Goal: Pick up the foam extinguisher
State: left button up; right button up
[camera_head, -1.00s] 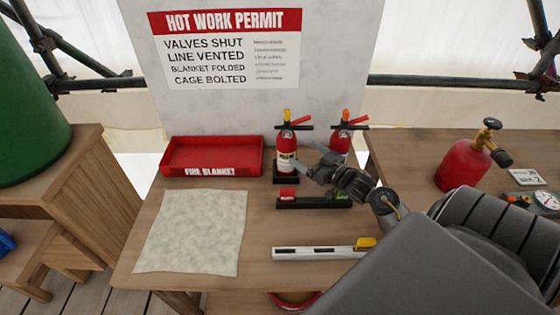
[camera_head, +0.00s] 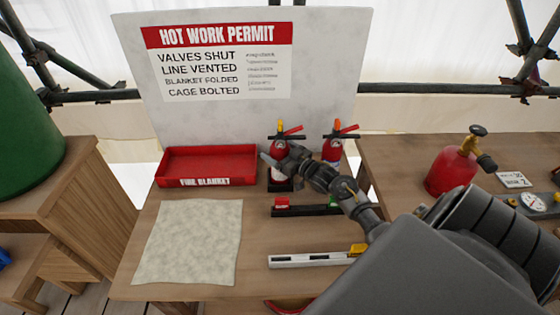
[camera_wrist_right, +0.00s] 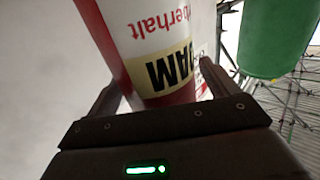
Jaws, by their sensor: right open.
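The foam extinguisher (camera_head: 278,146) is the left of two red extinguishers at the back of the wooden table. It stands upright with a black valve and red lever on top; my gripper hides much of its body. In the right wrist view its red and white body (camera_wrist_right: 150,35) fills the middle, with upside-down letters ending in "AM" on a yellow band. My right gripper (camera_head: 277,158) is open, its fingers on either side of the body in the wrist view (camera_wrist_right: 160,95). Whether they touch it, I cannot tell. My left gripper is not in view.
A second extinguisher (camera_head: 332,149) stands close on the right, behind my right arm. A red fire blanket tray (camera_head: 205,182) is on the left. A white sign board (camera_head: 330,60) rises behind.

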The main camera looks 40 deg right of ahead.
jog(key=shift+w+a, duration=0.1)
jog(key=shift+w, duration=0.45)
jog(key=shift+s, duration=0.1)
grip_shut()
jog(key=shift+r, duration=0.15)
